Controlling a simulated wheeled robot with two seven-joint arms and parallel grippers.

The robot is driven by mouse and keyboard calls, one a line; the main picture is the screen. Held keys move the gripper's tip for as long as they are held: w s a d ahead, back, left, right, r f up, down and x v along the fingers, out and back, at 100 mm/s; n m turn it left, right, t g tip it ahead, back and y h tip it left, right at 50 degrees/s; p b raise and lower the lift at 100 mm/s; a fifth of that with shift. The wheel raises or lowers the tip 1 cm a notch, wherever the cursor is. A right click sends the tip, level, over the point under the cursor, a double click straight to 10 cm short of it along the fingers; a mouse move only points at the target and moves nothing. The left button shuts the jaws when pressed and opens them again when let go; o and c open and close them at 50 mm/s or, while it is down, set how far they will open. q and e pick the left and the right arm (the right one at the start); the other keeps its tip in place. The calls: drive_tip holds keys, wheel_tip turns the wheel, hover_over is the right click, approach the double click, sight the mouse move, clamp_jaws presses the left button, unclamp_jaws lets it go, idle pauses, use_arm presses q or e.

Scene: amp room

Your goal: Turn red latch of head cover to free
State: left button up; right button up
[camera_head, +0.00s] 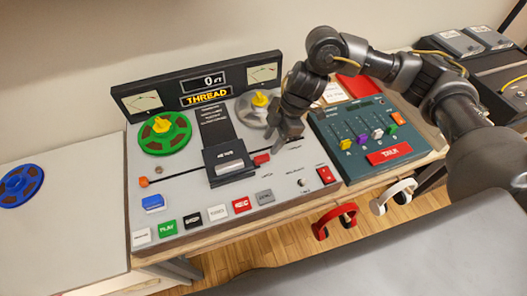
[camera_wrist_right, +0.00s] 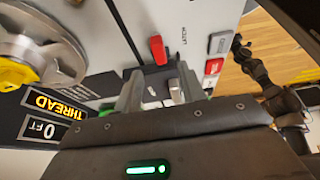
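The red latch (camera_head: 262,159) sits on the grey deck, just right of the black head cover (camera_head: 229,160). In the right wrist view the red latch (camera_wrist_right: 158,50) lies beside the printed word LATCH, just beyond the fingertips. My right gripper (camera_head: 284,135) is above the deck, close behind and to the right of the latch. In the right wrist view its two fingers (camera_wrist_right: 160,88) are spread apart, with nothing held between them. The latch appears apart from the fingers. My left gripper is not in view.
A yellow-hubbed grey reel (camera_head: 258,108) stands behind the latch. A green reel (camera_head: 165,133) is at the left. The display panel (camera_head: 203,90) rises at the back. A fader box (camera_head: 365,135) stands right of the deck. Several push keys (camera_head: 193,219) line the front.

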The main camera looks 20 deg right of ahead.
sight(262, 157)
drive_tip(key=x, duration=0.5)
drive_tip(key=shift+a+f, duration=0.1)
drive_tip(key=shift+f, duration=0.25)
drive_tip(key=shift+a+f, duration=0.2)
drive_tip(key=shift+f, duration=0.25)
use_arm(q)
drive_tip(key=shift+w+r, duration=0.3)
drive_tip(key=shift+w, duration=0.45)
use_arm(e)
drive_tip(key=shift+f, duration=0.1)
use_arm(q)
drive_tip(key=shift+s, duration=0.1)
use_arm(e)
clamp_jaws()
